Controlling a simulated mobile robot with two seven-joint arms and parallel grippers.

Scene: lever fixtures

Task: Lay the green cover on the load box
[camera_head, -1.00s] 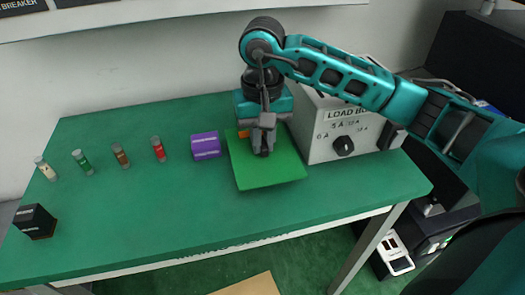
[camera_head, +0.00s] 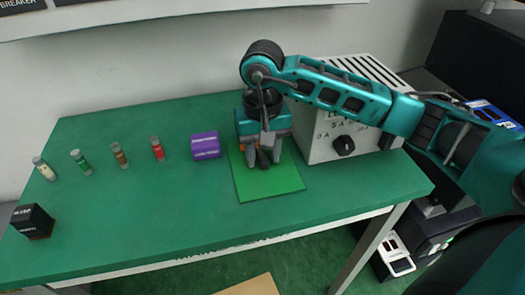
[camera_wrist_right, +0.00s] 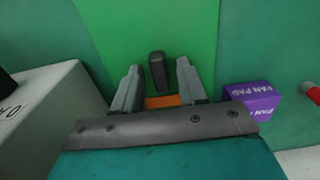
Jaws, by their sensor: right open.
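The green cover (camera_head: 268,187), a flat lighter-green square, lies on the darker green table left of the load box. A dark upright grip (camera_wrist_right: 157,72) and an orange strip (camera_wrist_right: 161,102) show on it in the right wrist view. My right gripper (camera_head: 263,160) is over the cover, pointing down. In the wrist view the fingers of my right gripper (camera_wrist_right: 159,78) are spread, one on each side of the grip, with gaps. The load box (camera_head: 324,148), pale with a black knob, stands at the right; my arm hides part of its slotted top. My left gripper is not in view.
A purple box (camera_head: 206,146) stands close left of the cover. Several small capped vials (camera_head: 119,156) stand in a row further left, and a black box (camera_head: 34,222) is at the left table edge. The table front is clear.

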